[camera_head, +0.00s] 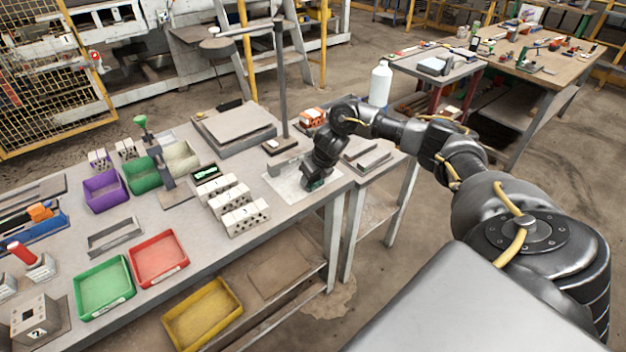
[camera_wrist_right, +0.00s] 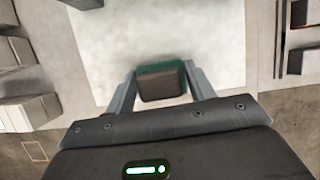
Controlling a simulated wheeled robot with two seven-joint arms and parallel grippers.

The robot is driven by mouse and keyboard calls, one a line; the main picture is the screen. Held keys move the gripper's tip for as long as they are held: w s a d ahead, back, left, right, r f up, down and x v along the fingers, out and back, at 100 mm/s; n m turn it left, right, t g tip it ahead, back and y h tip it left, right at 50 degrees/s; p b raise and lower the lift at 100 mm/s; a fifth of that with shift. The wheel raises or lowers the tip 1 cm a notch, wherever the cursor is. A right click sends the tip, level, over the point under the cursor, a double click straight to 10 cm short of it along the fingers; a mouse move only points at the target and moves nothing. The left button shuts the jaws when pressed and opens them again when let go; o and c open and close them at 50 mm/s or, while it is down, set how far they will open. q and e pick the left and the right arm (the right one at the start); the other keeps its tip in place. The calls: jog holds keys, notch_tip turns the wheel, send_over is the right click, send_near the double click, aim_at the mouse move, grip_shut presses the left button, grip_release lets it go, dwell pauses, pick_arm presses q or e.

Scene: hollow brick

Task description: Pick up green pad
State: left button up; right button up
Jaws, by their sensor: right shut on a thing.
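My right gripper (camera_head: 315,184) is over the white sheet on the table, its fingers pointing down. In the right wrist view its two fingers (camera_wrist_right: 160,86) are shut on a small block with a dark brown face and green edges, which looks like the green pad (camera_wrist_right: 175,66). The white sheet (camera_wrist_right: 215,35) lies behind the pad in that view; I cannot tell whether the pad touches it. In the head view only a sliver of green shows at the fingertips. My left gripper is not in view.
Hollow white bricks (camera_head: 245,217) stand in rows left of the gripper. A thin upright post (camera_head: 281,90) rises behind it. Green (camera_head: 104,287), red (camera_head: 158,258) and purple (camera_head: 105,191) bins are further left. A white bottle (camera_head: 380,83) stands behind my right arm.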

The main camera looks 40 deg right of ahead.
jog(key=shift+w+r+b, duration=0.1)
jog(key=shift+r+b, duration=0.3)
jog(key=shift+r, duration=0.2)
jog(key=v, duration=0.4)
jog(key=a+b+v, duration=0.1)
jog(key=shift+s+r, duration=0.3)
jog(key=shift+s, duration=0.05)
jog(key=s+a+r+p, duration=0.3)
jog(key=s+r, duration=0.3)
jog(key=s, duration=0.4)
jog(key=shift+s+a+r, duration=0.3)
jog(key=shift+s+a, duration=0.05)
jog(key=shift+s, duration=0.05)
